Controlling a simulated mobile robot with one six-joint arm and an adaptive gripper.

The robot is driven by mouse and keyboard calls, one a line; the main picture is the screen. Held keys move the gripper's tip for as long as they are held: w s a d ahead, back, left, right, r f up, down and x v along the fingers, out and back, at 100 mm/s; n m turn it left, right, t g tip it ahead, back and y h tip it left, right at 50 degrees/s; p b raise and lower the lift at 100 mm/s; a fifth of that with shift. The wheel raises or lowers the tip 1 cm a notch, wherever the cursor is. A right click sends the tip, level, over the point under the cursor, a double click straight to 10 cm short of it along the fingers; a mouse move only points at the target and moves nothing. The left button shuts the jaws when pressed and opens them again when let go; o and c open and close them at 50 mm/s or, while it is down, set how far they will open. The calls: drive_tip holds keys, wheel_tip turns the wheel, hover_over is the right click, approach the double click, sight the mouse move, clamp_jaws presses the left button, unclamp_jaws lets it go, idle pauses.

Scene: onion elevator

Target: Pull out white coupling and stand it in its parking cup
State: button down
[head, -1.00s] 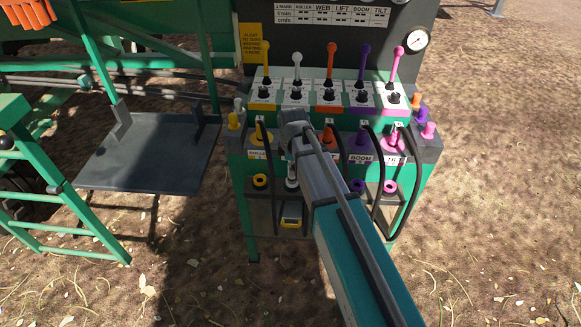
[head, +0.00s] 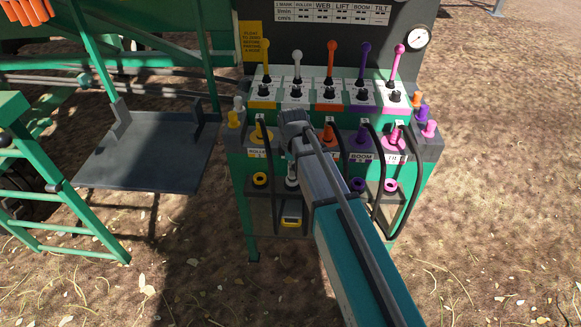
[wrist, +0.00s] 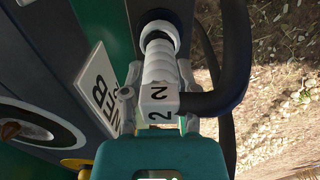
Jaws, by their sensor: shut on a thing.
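The white coupling (wrist: 160,72) is ribbed, carries a "2" label and has a black hose bending off to the right in the wrist view. My gripper (wrist: 158,105) is shut on it, with a finger on each side. The coupling's far end meets a white ring (wrist: 160,30) with a dark centre. I cannot tell how deep it sits there. In the head view my wrist covers the coupling and my fingers. The white parking cup (head: 292,182) shows partly beside my arm, in the lower row between the yellow cup (head: 260,180) and the others.
Orange (head: 328,135), purple (head: 361,137) and pink (head: 395,138) couplings with looping black hoses stand close to the right. A row of coloured levers (head: 331,65) rises behind. A yellow-framed device (head: 291,217) sits below the cups. A dark platform (head: 145,160) lies to the left.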

drive_tip(key=shift+f, duration=0.2)
idle(0.6)
drive_tip(key=shift+c, duration=1.5)
unclamp_jaws()
drive_tip(key=shift+o, duration=0.2)
drive_tip(key=shift+o, duration=0.5)
drive_tip(key=shift+w+r, duration=0.1)
drive_tip(key=shift+r, duration=0.1)
drive_tip(key=shift+c, duration=0.2)
